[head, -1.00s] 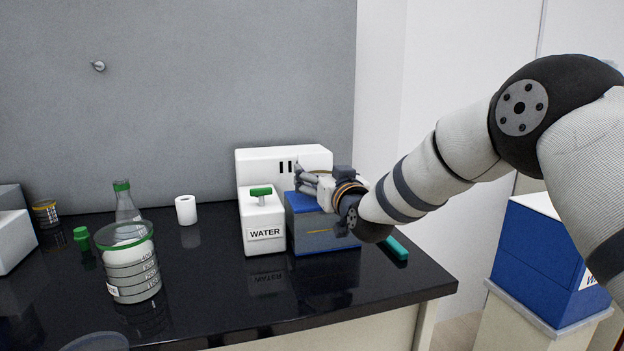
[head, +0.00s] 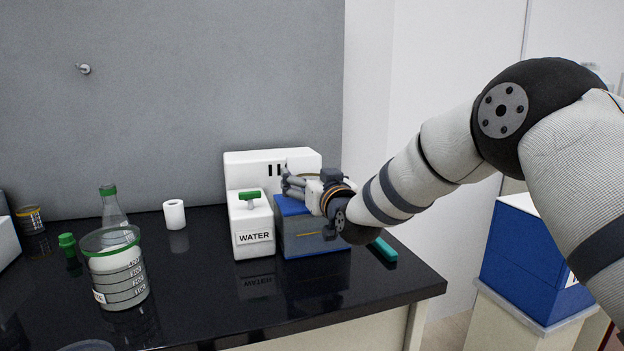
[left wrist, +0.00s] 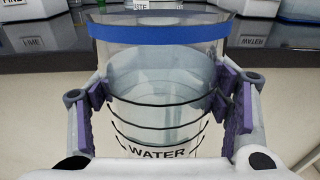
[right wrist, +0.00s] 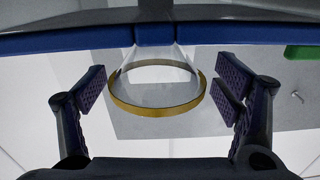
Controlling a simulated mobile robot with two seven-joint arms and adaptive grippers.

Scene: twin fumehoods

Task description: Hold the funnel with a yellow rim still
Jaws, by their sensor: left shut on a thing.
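The funnel with a yellow rim (right wrist: 157,106) is clear and shows in the right wrist view, between the fingers of my right gripper (right wrist: 160,92). Its narrow end meets a blue part. Narrow gaps show between the rim and both finger pads, so the gripper looks open around it. In the head view my right gripper (head: 294,186) is at the blue-topped box (head: 312,240); the funnel is hard to make out there. In the left wrist view my left gripper (left wrist: 160,95) is shut on a clear beaker with a blue rim (left wrist: 158,32), labelled WATER and holding clear liquid.
A white block labelled WATER (head: 253,225) with a green handle stands left of the box. A green-rimmed beaker (head: 116,275), a flask (head: 113,210) and a white roll (head: 174,214) stand further left. The black bench (head: 215,305) is clear in front.

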